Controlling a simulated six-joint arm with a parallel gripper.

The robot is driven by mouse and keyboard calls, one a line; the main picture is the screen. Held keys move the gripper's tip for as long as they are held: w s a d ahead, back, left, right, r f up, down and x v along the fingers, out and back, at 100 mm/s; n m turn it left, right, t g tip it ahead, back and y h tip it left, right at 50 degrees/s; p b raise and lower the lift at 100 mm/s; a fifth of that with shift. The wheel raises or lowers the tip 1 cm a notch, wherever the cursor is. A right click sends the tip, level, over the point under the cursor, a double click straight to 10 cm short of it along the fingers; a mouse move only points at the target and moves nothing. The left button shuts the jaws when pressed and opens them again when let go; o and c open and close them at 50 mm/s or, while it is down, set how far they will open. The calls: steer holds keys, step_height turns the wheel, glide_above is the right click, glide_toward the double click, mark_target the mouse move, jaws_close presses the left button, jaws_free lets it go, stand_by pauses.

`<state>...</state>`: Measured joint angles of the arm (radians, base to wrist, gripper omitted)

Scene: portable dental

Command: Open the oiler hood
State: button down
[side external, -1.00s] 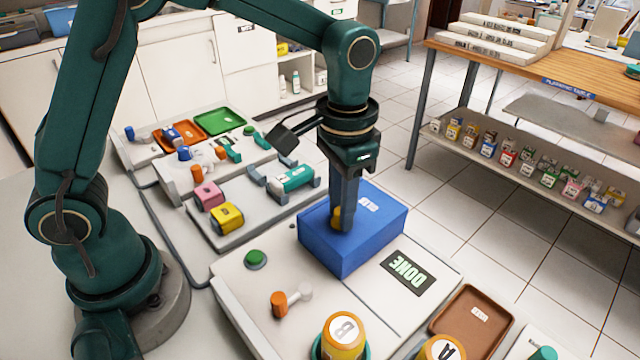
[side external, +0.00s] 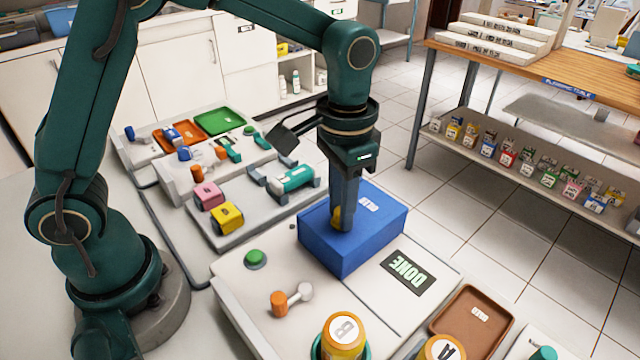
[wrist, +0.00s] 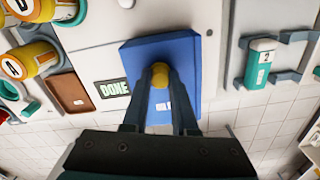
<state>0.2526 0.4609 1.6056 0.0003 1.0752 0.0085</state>
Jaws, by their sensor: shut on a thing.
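The oiler hood is a blue box (side external: 378,232) with a small white label on top, on the white bench unit beside the DONE display. It also shows in the wrist view (wrist: 185,60). A yellow knob (wrist: 160,76) sits on its top. My gripper (wrist: 160,84) points down over the hood, its two fingers shut on the yellow knob from both sides. In the side view my gripper (side external: 345,222) hides most of the knob. The hood appears closed, and whatever is beneath it is hidden.
The DONE display (side external: 408,274) lies in front of the hood. A green button (side external: 255,258), an orange-ended lever (side external: 290,298), yellow canisters A and B (side external: 342,335) and a brown tray (side external: 470,320) are nearby.

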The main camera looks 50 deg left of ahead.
steer(key=shift+r, duration=0.1)
stand_by(0.4)
steer(key=d, duration=0.9)
steer(key=shift+w+d, duration=0.1)
steer(key=shift+d, duration=0.15)
steer(key=c, duration=0.7)
jaws_free()
step_height(320, 180, up, 5)
steer(key=shift+r, duration=0.1)
